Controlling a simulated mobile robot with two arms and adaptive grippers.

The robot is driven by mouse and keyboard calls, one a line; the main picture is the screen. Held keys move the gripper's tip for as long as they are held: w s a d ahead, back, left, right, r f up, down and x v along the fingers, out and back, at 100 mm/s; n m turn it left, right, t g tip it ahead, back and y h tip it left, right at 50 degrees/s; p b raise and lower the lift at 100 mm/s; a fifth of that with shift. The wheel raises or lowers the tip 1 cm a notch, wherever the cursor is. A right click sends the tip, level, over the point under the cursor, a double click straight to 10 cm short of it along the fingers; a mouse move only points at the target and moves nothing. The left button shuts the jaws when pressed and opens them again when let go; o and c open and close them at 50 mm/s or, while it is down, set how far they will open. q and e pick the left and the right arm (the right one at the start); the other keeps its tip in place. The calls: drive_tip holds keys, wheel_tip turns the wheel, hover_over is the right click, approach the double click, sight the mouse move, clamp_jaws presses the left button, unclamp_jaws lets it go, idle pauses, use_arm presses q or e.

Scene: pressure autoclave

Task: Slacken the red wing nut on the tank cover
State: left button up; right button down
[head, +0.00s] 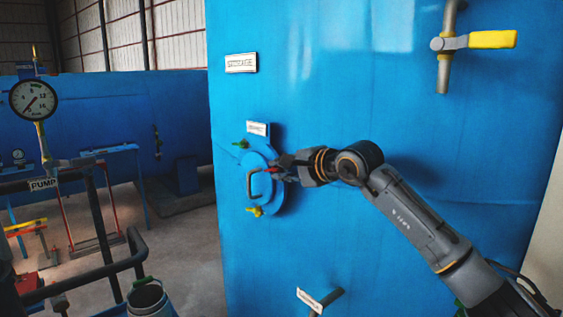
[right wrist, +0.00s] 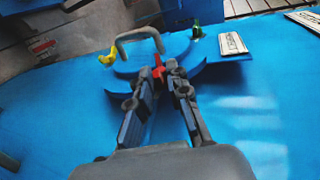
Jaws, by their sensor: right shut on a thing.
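The round blue tank cover (head: 257,186) is on the front of the big blue tank, with a grey handle (head: 252,184) on it. The red wing nut (head: 270,169) is at the cover's right edge; it also shows in the right wrist view (right wrist: 158,69). My right gripper (head: 279,168) reaches it from the right and is shut on it, with the fingertips (right wrist: 161,75) on both sides of the nut. A green wing nut (head: 241,144) is at the cover's top and a yellow wing nut (head: 254,211) at its bottom. My left gripper is not in view.
A small label plate (head: 257,129) stands out just above the cover. A pipe with a yellow-handled valve (head: 492,39) is at the upper right. A pressure gauge (head: 33,98) and dark railings stand at the left. The tank face around the cover is mostly bare.

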drive_tip(key=shift+r+g+h+p, duration=0.5)
drive_tip(key=shift+g+p, duration=0.2)
drive_tip(key=shift+p, duration=0.1)
drive_tip(key=shift+f, duration=0.2)
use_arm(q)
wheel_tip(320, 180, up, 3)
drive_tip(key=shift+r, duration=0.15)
use_arm(e)
drive_tip(key=shift+g, duration=0.3)
drive_tip(key=shift+f, duration=0.1)
drive_tip(key=c, duration=1.3)
unclamp_jaws()
drive_tip(key=shift+w, duration=0.1)
drive_tip(key=v, duration=1.2)
drive_tip(key=shift+a, duration=0.2)
